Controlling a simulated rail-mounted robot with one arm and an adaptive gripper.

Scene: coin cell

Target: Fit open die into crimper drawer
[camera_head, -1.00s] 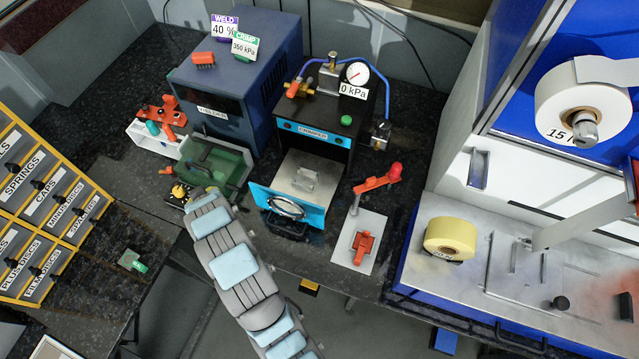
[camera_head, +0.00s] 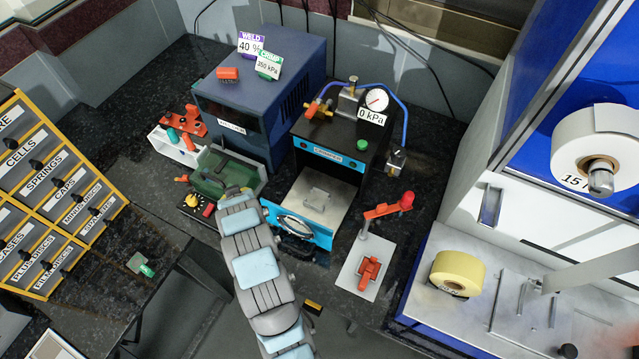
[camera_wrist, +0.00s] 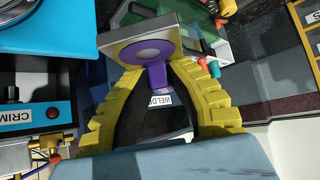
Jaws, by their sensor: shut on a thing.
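My gripper (camera_wrist: 157,76), with yellow and black fingers, is shut on the die in the wrist view. The die (camera_wrist: 118,50) shows as a square metal plate with a purple disc and a purple stem between the fingertips. In the head view the wrist end of my arm covers the gripper and die. The crimper drawer (camera_head: 326,230) is pulled out, with a bright blue front and a grey metal bed (camera_head: 334,214). A small metal block (camera_head: 317,198) sits on that bed. The blue drawer also shows at the upper left of the wrist view (camera_wrist: 58,30), apart from the die.
The crimper (camera_head: 318,130) stands right of the blue welder (camera_head: 252,125). A green tray (camera_head: 256,178) lies in front of the welder, close to my wrist. A red-topped lever stand (camera_head: 388,208) and a white plate (camera_head: 352,262) are right of the drawer.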

